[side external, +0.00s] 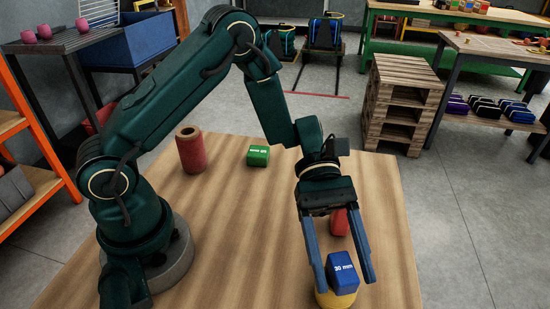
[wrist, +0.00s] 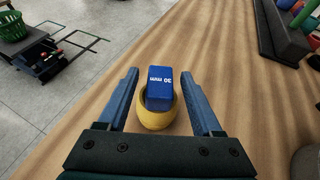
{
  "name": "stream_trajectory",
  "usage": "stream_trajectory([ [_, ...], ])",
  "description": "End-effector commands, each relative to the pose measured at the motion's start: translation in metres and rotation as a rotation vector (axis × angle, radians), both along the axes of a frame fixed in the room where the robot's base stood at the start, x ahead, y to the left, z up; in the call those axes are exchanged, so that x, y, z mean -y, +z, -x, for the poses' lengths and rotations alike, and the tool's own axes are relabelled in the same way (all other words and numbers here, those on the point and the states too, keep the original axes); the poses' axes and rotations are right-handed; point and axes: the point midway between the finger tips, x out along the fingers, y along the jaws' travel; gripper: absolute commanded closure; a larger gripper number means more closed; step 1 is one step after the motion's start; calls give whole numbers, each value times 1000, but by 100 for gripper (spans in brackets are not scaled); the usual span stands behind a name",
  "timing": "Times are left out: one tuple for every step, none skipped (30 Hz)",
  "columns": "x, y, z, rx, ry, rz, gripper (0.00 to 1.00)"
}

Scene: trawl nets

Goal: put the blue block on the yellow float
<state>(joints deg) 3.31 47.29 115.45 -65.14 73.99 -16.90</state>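The blue block (side external: 342,272), marked "30 mm", rests on top of the yellow float (side external: 333,299) near the table's front right. In the wrist view the blue block (wrist: 159,88) sits slightly tilted on the rounded yellow float (wrist: 157,119). My gripper (side external: 346,283) is open, with one blue finger on each side of the block. The wrist view shows a gap between each finger of my gripper (wrist: 160,74) and the block. The contact between block and float is partly hidden.
A red float (side external: 339,222) stands just behind my gripper, partly hidden by a finger. A taller red cylinder (side external: 190,150) and a green block (side external: 258,156) are at the back of the wooden table (side external: 235,220). The table's middle is clear.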

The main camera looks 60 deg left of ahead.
Motion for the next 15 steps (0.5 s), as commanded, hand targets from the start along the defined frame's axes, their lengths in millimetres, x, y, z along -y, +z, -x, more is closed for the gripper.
stream_trajectory([
  [0, 0, 0, 0, 0, 0, 33],
  [0, 1, 0, 0, 0, 0, 33],
  [0, 2, 0, 1, 0, 0, 33],
  [-1, 3, 0, 1, 1, 1, 33],
  [-3, 4, -2, 2, 2, 2, 33],
  [-7, 5, -4, 3, 2, 1, 33],
  [-10, 7, -6, 3, 4, 1, 33],
  [-14, 9, -8, 3, 5, 1, 33],
  [-21, 11, -10, 5, 7, 1, 33],
  [-26, 14, -12, 5, 7, 0, 33],
  [-32, 16, -15, 5, 8, 1, 33],
  [-40, 20, -18, 7, 7, 1, 33],
  [-46, 22, -20, 5, 8, -1, 33],
  [-51, 25, -23, 6, 6, 0, 33],
  [-59, 28, -26, 5, 7, 0, 33],
])
